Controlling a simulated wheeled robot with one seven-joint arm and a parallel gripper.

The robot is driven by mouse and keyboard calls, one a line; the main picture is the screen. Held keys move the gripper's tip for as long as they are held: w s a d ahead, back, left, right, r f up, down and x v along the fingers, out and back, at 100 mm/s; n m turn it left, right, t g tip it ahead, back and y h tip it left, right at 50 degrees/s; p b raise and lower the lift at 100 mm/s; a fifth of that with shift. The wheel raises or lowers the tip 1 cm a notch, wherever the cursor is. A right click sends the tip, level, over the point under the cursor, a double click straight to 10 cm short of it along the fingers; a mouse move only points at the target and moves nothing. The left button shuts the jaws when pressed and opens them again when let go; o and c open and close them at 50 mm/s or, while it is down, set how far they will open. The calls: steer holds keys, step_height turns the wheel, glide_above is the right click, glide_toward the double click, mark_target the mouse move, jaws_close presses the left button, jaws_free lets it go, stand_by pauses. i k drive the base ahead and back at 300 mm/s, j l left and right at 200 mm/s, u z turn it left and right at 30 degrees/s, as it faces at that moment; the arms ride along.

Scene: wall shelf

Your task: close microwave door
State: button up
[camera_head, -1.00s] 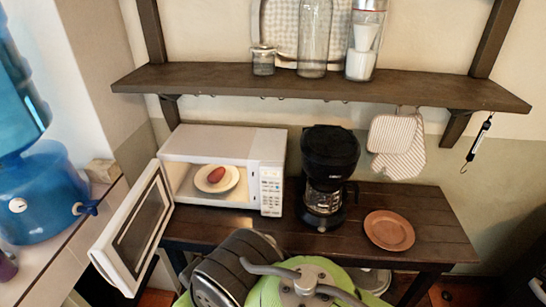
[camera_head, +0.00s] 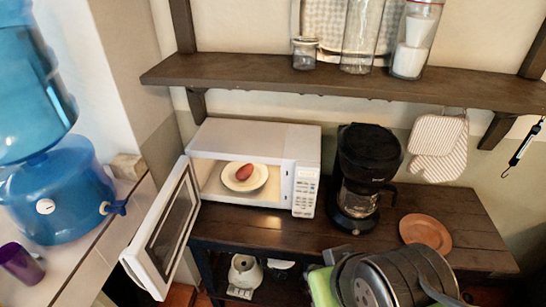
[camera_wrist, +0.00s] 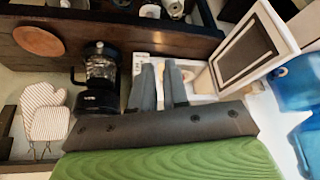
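The white microwave (camera_head: 255,137) stands on the left of the dark wooden table. Its door (camera_head: 165,228) is wide open, swung out to the left past the table's front edge. A white plate with a reddish oval item (camera_head: 245,173) is inside. In the wrist view, which appears upside down, the door (camera_wrist: 247,52) is at upper right. My gripper (camera_wrist: 158,69) shows there with its two fingers apart and nothing between them. The fingers point toward the microwave, overlap it in the picture and hide part of it. They are apart from the door. The head view does not clearly show my fingers.
A black coffee maker (camera_head: 366,170) stands right of the microwave, with a brown plate (camera_head: 425,232) beyond it. A wall shelf (camera_head: 330,80) with glass jars hangs above. A blue water dispenser (camera_head: 60,195) stands on the left counter, near the door.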

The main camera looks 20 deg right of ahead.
mark_target(139, 262)
steer(key=i+j+u, duration=0.1)
steer(key=j+u, duration=0.3)
steer(key=i+j+u, duration=0.1)
steer(key=u, duration=0.35)
steer(key=i+j+u, duration=0.2)
steer(key=u, duration=0.2)
steer(key=i+j+u, duration=0.2)
steer(key=u, duration=0.25)
steer(key=i+j+u, duration=0.1)
steer(key=u, duration=0.3)
steer(key=i+u, duration=0.45)
steer(key=k, duration=0.1)
